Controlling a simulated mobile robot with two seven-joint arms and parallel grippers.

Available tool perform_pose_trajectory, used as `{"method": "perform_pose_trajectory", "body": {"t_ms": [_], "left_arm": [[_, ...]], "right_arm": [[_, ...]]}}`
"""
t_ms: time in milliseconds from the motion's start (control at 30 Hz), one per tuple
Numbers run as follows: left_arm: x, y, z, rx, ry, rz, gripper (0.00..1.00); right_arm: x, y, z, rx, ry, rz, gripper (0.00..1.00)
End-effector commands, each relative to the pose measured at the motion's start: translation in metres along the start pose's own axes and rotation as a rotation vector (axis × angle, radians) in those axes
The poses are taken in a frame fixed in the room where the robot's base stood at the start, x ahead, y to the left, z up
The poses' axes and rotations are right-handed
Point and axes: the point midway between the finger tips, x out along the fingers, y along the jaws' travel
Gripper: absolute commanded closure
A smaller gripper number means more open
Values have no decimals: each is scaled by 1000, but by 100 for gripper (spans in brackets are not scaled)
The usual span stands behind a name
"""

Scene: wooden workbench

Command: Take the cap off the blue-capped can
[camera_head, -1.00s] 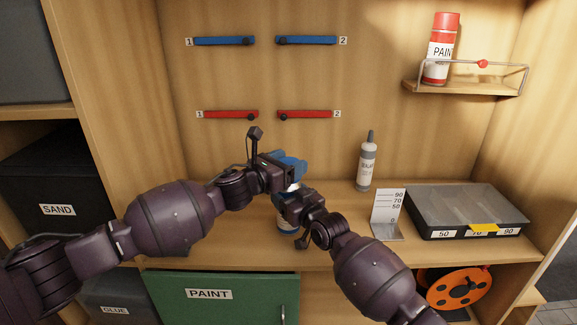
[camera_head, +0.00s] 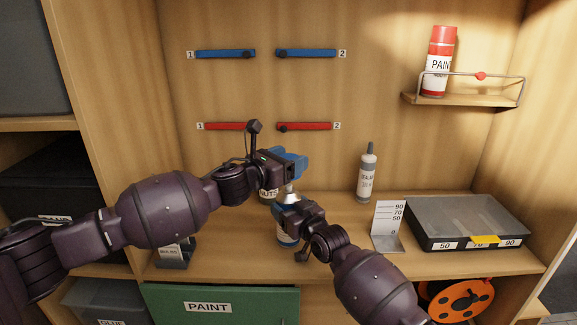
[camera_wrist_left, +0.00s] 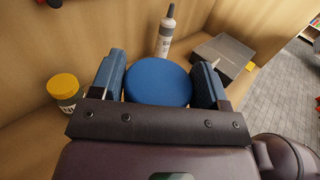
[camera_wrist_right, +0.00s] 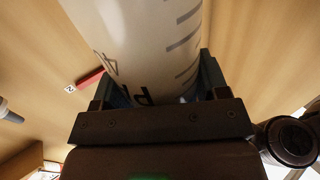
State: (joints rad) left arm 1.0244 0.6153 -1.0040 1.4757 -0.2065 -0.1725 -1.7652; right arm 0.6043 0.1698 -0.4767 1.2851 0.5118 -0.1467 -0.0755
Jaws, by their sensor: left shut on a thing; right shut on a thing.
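The can (camera_head: 285,240) stands upright on the bench, mostly hidden by my arms. Its white printed body fills the right wrist view (camera_wrist_right: 150,40). My right gripper (camera_head: 290,214) is shut around the can body, with a finger on either side (camera_wrist_right: 158,92). My left gripper (camera_head: 287,162) is above it, shut on the round blue cap (camera_wrist_left: 158,82), which sits between its two blue fingers. In the head view a pale, narrow top shows between the two grippers, below the left one, so the cap appears raised off the can.
A jar labelled NUTS (camera_head: 268,195) with a yellow lid (camera_wrist_left: 62,86) stands close behind. A sealant bottle (camera_head: 367,178), a gauge stand (camera_head: 388,226) and a clear-lidded case (camera_head: 465,222) are to the right. A red-capped PAINT can (camera_head: 438,65) is on the small shelf.

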Motion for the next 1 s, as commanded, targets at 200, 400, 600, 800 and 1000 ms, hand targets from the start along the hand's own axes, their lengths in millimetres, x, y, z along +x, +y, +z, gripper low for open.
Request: {"method": "perform_pose_trajectory", "body": {"t_ms": [200,400,600,800,1000], "left_arm": [[0,0,0,0,0,0,59],[0,0,-1,0,0,0,59],[0,0,0,0,0,0,59],[0,0,1,0,0,0,59],[0,0,2,0,0,0,59]], "right_arm": [[0,0,0,0,-1,0,17],[0,0,0,0,0,0,3],[-1,0,0,0,0,0,3],[-16,1,1,0,-1,1,3],[-46,0,1,1,-1,1,3]]}}
